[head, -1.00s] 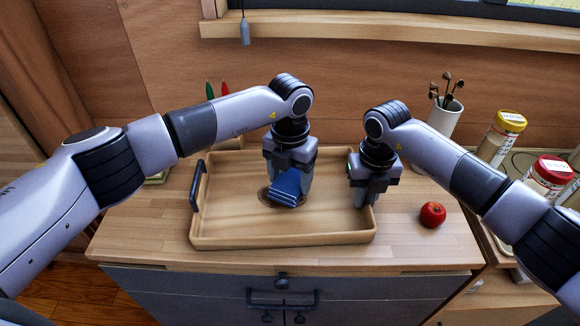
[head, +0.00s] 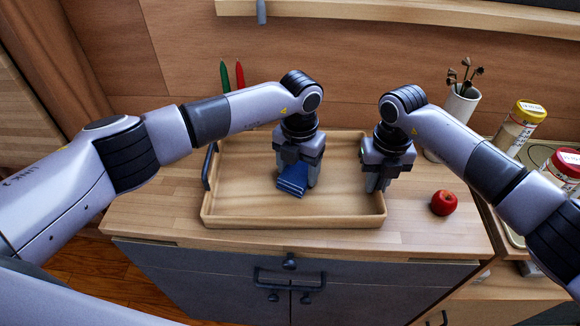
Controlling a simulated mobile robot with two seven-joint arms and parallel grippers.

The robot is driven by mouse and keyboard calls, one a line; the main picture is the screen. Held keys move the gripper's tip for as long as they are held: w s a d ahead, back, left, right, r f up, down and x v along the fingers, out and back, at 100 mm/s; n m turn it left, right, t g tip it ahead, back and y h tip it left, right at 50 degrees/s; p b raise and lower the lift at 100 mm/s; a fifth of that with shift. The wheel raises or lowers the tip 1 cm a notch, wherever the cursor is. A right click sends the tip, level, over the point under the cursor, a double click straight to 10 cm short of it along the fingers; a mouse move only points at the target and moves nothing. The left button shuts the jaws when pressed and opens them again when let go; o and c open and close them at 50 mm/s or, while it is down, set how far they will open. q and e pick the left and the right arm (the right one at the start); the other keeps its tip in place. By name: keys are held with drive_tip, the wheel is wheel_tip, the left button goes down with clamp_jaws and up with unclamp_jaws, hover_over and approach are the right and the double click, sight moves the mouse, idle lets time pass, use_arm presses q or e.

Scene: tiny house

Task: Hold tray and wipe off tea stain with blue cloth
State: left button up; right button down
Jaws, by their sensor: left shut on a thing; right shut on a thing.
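The wooden tray (head: 240,216) lies on the counter with a black handle (head: 209,166) at its left end. My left gripper (head: 304,178) is shut on the blue cloth (head: 292,181), which has pale stripes and rests low against the tray floor, right of the middle. No tea stain can be made out now; the cloth and gripper cover part of the floor. My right gripper (head: 378,184) is shut on the tray's right end, and its fingers hide the handle there.
A red apple (head: 444,203) sits on the counter right of the tray. A white cup with dark utensils (head: 459,105), a yellow-lidded jar (head: 520,127) and a red-lidded jar (head: 562,168) stand at the right. Green and red pointed items (head: 240,76) stand behind the tray.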

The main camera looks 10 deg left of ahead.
sight(298, 171)
use_arm(q)
drive_tip(key=shift+d, duration=0.45)
drive_tip(key=shift+a+r, duration=0.1)
drive_tip(key=shift+r, duration=3.95)
drive_tip(key=shift+w+a, duration=0.15)
drive_tip(key=shift+a, duration=0.25)
drive_tip(key=a+r+m, duration=0.1)
drive_tip(key=a+r, duration=0.1)
drive_tip(key=a, duration=1.4)
drive_tip(key=s+a+f+n, duration=0.1)
drive_tip(key=s+a+n, duration=0.2)
drive_tip(key=s+a, duration=0.45)
drive_tip(key=s+a+n, duration=0.3)
drive_tip(key=s+a, duration=0.2)
drive_tip(key=a, duration=0.5)
drive_tip(key=f, duration=0.9)
drive_tip(key=shift+w+a+f, duration=0.15)
drive_tip(key=shift+w+f, duration=0.05)
drive_tip(key=shift+w, duration=0.1)
